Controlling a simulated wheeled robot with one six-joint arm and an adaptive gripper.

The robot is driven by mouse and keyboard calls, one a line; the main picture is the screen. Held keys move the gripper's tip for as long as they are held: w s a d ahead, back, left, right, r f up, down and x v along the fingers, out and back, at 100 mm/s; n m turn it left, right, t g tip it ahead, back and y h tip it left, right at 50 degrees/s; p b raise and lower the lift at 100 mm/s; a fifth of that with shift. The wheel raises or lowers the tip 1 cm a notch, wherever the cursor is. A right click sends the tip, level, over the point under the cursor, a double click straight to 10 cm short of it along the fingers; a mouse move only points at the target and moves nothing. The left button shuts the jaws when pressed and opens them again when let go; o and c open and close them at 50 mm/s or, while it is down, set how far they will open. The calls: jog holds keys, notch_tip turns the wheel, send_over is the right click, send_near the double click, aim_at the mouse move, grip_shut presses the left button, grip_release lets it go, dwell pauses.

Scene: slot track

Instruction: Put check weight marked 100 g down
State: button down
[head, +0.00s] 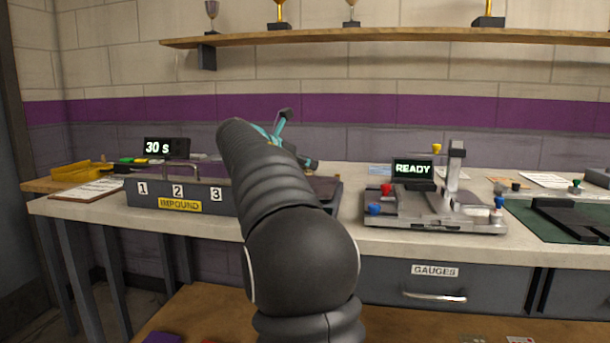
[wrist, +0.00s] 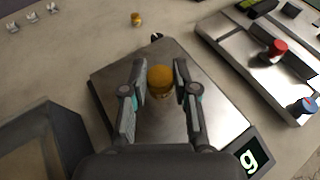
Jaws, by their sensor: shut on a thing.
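The brass check weight (wrist: 160,79) is between the fingertips of my gripper (wrist: 160,90) in the wrist view. My gripper is shut on it; its marking is too small to read. Below it is the square steel plate of a scale (wrist: 150,125). I cannot tell whether the weight touches the plate or hangs just above it. The scale display (wrist: 250,160) shows part of a reading ending in "g". In the head view my arm hides the weight and most of the scale (head: 322,188).
A second small brass weight (wrist: 137,19) stands on the bench beyond the scale. A metal fixture (head: 435,208) with red and blue knobs is to the right, beside a READY display (head: 413,169). The grey IMPOUND box (head: 150,196) is to the left.

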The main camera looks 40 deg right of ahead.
jog(key=shift+f, duration=1.25)
jog(key=shift+f, duration=0.1)
jog(key=c, duration=0.9)
grip_release()
jog(key=shift+f, duration=0.1)
jog(key=shift+a+r, duration=0.1)
jog(key=shift+r, duration=0.15)
jog(key=v, duration=1.1)
jog(key=shift+a+r, duration=0.15)
jog(key=shift+a, duration=0.2)
